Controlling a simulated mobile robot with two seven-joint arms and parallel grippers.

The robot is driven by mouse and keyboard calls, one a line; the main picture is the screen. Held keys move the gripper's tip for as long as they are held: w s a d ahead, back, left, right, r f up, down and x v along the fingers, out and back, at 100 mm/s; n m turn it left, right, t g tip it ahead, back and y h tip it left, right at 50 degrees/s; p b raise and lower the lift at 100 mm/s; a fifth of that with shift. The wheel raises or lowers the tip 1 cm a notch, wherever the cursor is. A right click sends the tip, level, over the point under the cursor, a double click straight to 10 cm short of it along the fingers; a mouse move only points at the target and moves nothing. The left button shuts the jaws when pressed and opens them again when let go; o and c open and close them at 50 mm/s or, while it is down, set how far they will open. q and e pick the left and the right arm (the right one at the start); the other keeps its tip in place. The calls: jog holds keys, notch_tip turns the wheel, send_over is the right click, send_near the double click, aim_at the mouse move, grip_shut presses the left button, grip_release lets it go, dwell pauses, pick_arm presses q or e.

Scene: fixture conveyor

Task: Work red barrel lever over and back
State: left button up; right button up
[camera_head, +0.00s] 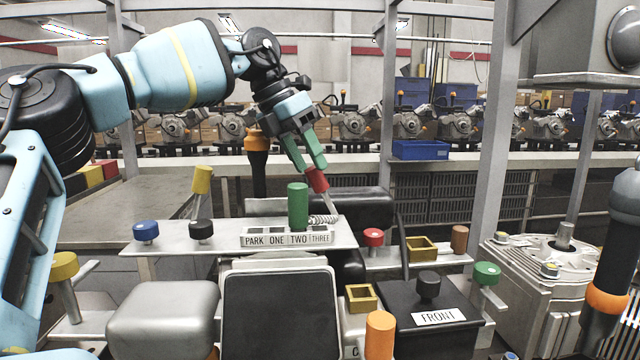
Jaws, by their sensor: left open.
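The red barrel lever (317,181) stands on the raised metal panel (190,240), near its right end. Its red barrel leans up and left from a thin rod with a coil spring (322,219) beside the base. My left gripper (306,166) comes down from the upper left, with its green fingers apart and their tips right at the top of the red barrel. I cannot tell whether the fingers touch it. My right gripper is not in view.
A green barrel (298,206) stands just left of the lever, above the PARK, ONE, TWO, THREE label strip (287,239). A yellow lever (202,180), blue knob (146,231) and black knob (201,230) are further left. A red knob (373,238) is right of the panel.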

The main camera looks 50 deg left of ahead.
aim_at(320, 183)
pick_arm(q)
jog(key=x, duration=0.5)
jog(key=shift+w+f, duration=0.2)
jog(key=shift+f, duration=0.1)
grip_shut()
